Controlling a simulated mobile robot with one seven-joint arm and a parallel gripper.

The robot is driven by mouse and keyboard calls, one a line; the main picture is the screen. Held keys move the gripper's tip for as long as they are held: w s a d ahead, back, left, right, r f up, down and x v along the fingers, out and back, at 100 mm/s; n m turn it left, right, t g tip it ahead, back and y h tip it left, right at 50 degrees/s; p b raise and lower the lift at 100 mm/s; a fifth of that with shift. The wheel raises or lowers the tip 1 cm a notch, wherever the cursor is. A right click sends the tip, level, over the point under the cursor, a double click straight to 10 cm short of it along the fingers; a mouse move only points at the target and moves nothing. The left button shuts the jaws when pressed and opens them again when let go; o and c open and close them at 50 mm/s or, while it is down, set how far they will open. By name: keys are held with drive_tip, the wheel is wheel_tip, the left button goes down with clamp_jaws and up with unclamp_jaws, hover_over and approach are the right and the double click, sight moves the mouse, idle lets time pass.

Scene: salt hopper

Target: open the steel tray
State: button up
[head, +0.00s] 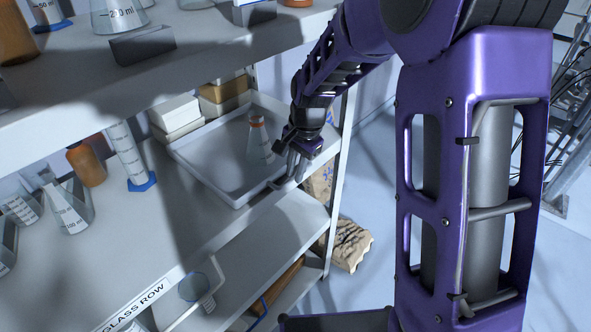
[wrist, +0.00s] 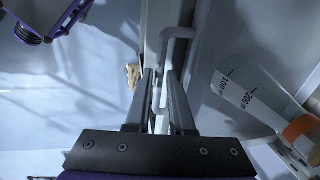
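The steel tray (head: 188,161) is a shallow grey pan with a raised rim on the middle shelf. A conical flask with an orange band (head: 258,140) stands in it. The tray's bar handle (wrist: 176,34) is at its front right side in the head view. My gripper (head: 296,169) is down at this handle. In the wrist view, the two fingers of my gripper (wrist: 161,76) straddle the bar, with narrow gaps showing between fingers and bar. The gripper looks open around the handle. My wrist hides part of the tray's right rim in the head view.
The upper shelf (head: 60,95) overhangs on the left. A shelf post (head: 340,170) is close right of my gripper.

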clamp_jaws()
idle(1.1)
